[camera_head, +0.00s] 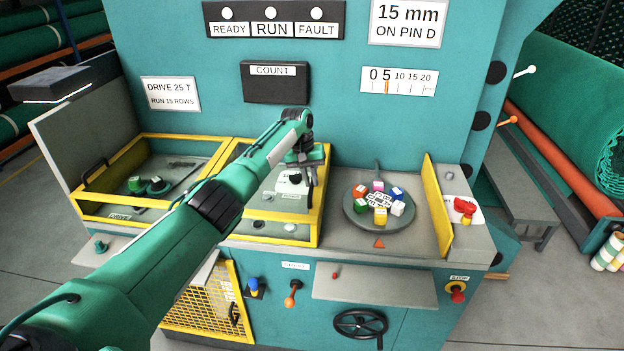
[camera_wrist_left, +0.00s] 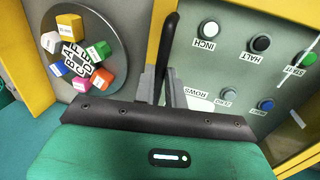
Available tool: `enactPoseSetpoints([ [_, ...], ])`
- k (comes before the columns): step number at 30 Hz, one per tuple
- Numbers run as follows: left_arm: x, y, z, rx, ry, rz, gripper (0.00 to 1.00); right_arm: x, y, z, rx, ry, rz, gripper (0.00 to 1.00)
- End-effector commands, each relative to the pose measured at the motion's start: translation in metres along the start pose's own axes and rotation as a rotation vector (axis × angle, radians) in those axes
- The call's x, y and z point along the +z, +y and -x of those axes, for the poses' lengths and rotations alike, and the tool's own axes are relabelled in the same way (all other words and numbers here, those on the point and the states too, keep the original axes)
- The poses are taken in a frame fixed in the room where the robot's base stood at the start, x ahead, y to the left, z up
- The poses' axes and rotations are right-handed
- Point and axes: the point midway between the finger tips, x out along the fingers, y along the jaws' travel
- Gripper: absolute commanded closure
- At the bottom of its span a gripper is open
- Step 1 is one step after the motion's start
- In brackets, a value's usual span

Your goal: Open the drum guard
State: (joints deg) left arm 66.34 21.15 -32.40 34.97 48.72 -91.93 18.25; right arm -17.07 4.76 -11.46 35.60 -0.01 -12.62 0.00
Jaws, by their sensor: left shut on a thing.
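My left arm reaches across the machine in the head view. Its gripper (camera_head: 305,168) points down over the yellow-framed button panel (camera_head: 263,228). In the left wrist view the gripper (camera_wrist_left: 162,88) is shut on a slim black handle (camera_wrist_left: 170,45), which rises between the fingers beside a yellow strip (camera_wrist_left: 147,20). What the handle is fixed to is mostly hidden. A yellow mesh door (camera_head: 205,305) with a black handle is low on the machine front. I cannot tell which part is the drum guard. My right gripper is not in view.
A grey disc (camera_head: 352,218) with several coloured blocks lies to the right. A yellow upright plate (camera_head: 437,205) stands beyond it, near a red-yellow switch (camera_head: 464,209). The left bay (camera_head: 110,208) is open, its grey lid (camera_head: 82,130) raised. A handwheel (camera_head: 360,324) sits below.

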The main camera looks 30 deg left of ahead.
Motion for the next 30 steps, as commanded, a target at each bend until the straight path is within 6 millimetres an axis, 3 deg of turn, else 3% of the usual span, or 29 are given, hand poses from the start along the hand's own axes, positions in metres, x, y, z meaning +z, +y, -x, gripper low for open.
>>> enactPoseSetpoints([
  [1, -0.001, 0.000, 0.001, 0.000, 0.002, 0.001, 1.00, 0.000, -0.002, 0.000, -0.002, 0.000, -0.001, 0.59],
  [2, -0.001, 0.000, 0.001, 0.000, 0.002, 0.000, 0.82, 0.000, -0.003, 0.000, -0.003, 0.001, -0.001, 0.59],
  [4, -0.001, 0.000, 0.001, 0.000, 0.002, 0.000, 0.68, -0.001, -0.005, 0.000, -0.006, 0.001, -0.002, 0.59],
  [5, -0.001, 0.000, 0.001, 0.000, 0.002, 0.000, 0.66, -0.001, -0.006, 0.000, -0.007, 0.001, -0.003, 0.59],
  [17, -0.001, 0.000, 0.009, 0.002, 0.005, -0.001, 0.66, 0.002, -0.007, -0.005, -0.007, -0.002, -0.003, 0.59],
  [30, -0.001, -0.001, 0.101, 0.002, 0.005, 0.001, 0.66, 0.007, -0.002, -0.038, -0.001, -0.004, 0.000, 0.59],
])
